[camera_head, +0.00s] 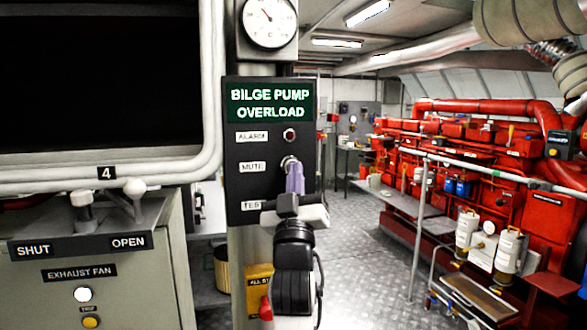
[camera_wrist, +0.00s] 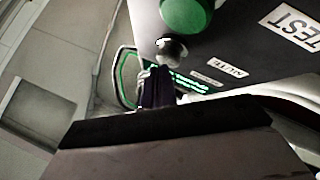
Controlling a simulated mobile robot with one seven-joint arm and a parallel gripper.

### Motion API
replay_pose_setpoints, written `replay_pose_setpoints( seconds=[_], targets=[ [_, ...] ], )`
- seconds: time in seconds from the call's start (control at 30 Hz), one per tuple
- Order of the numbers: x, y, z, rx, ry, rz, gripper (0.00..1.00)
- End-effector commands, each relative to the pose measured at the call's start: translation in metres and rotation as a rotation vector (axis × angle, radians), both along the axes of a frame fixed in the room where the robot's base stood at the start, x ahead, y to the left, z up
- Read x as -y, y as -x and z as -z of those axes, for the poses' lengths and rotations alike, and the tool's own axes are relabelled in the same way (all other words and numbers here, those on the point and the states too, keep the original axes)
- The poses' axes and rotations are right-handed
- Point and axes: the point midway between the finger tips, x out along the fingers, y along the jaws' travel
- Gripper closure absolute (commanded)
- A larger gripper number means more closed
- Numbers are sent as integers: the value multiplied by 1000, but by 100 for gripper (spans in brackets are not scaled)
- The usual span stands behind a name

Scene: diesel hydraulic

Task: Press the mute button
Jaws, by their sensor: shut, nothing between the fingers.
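The black bilge pump overload panel (camera_head: 243,152) stands upright in the middle of the head view, with ALARM, MUTE and TEST labels. The MUTE label (camera_head: 252,167) has a small silvery mute button (camera_head: 287,161) to its right, partly hidden by my gripper. My gripper (camera_head: 294,172) has purple fingers, shut and empty, and their tips are right at this button. In the wrist view the fingers (camera_wrist: 156,84) are just beside the silvery button (camera_wrist: 172,49). I cannot tell whether they touch it. My arm hides the control beside the TEST label (camera_head: 252,205) in the head view.
A green round button (camera_wrist: 186,14) lies close to the mute button in the wrist view, near the TEST label. A small red alarm lamp (camera_head: 290,135) is above. The exhaust fan box (camera_head: 85,270) with its levers stands left. Open floor (camera_head: 365,270) lies right.

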Motion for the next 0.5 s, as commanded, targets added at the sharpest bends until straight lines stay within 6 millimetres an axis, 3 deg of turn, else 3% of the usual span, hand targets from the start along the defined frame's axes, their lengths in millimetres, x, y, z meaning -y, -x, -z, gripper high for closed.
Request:
replay_pose_setpoints(
  seconds=[0.5],
  targets=[
    [2, 4, 0, -1, 0, 0, 100]
  ],
)
